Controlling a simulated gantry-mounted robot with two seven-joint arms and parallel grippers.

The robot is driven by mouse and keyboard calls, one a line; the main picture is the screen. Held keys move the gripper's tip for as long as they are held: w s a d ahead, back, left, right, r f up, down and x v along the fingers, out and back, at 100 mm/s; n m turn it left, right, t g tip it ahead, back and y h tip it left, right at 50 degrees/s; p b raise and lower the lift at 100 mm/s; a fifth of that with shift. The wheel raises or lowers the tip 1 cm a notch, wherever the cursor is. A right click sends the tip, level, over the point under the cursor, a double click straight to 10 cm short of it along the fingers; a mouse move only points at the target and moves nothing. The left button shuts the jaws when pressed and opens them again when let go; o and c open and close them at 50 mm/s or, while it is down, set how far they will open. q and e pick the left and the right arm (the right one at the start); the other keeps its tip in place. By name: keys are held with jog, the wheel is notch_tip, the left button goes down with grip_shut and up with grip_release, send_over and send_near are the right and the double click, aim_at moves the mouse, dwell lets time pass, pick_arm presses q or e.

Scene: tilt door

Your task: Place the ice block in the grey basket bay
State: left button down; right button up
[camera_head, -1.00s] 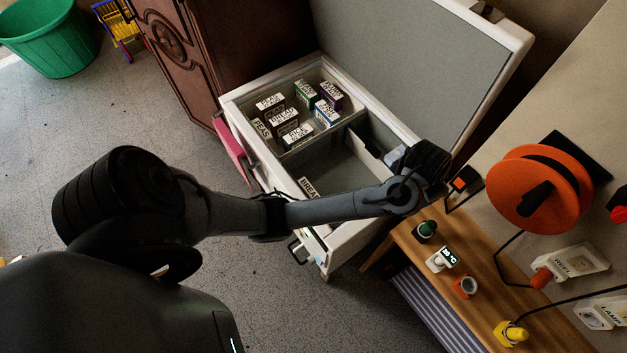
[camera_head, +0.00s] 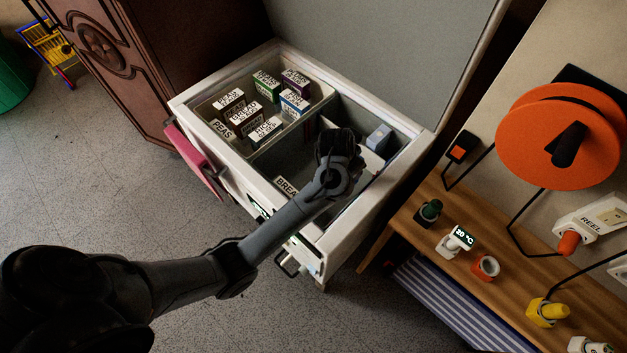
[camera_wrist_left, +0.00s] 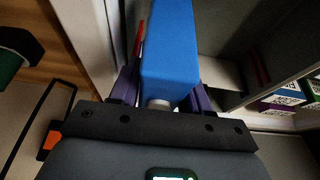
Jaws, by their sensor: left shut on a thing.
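My left gripper (camera_head: 335,150) is over the open chest freezer (camera_head: 345,250), above its middle bay. In the left wrist view its fingers (camera_wrist_left: 158,95) are shut on the ice block (camera_wrist_left: 168,45), a plain blue block with a pale end near the palm. In the head view the gripper and arm hide the held block. A grey-walled bay (camera_head: 296,158) lies left of the gripper, with a box labelled BREAD in it, partly hidden by the arm. A pale blue-grey piece (camera_head: 378,138) is in the narrow right bay, apart from the gripper. My right gripper is not in view.
Several labelled food boxes (camera_head: 243,113) fill the left bay. The raised lid (camera_head: 370,50) stands behind. A wooden bench (camera_head: 425,255) with knobs and an orange cable reel (camera_head: 520,130) is to the right. A pink handle (camera_head: 195,158) juts from the freezer's left side.

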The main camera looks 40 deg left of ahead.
pick_arm(q)
jog(key=s+a+f+b, duration=0.1)
jog(key=a+f+b, duration=0.5)
jog(key=a+f, duration=0.4)
jog(key=shift+s+a+f, duration=0.2)
jog(key=shift+a+f, duration=0.1)
jog(key=shift+a, duration=0.1)
jog(key=shift+f, duration=0.15)
jog(key=c, duration=0.5)
grip_release()
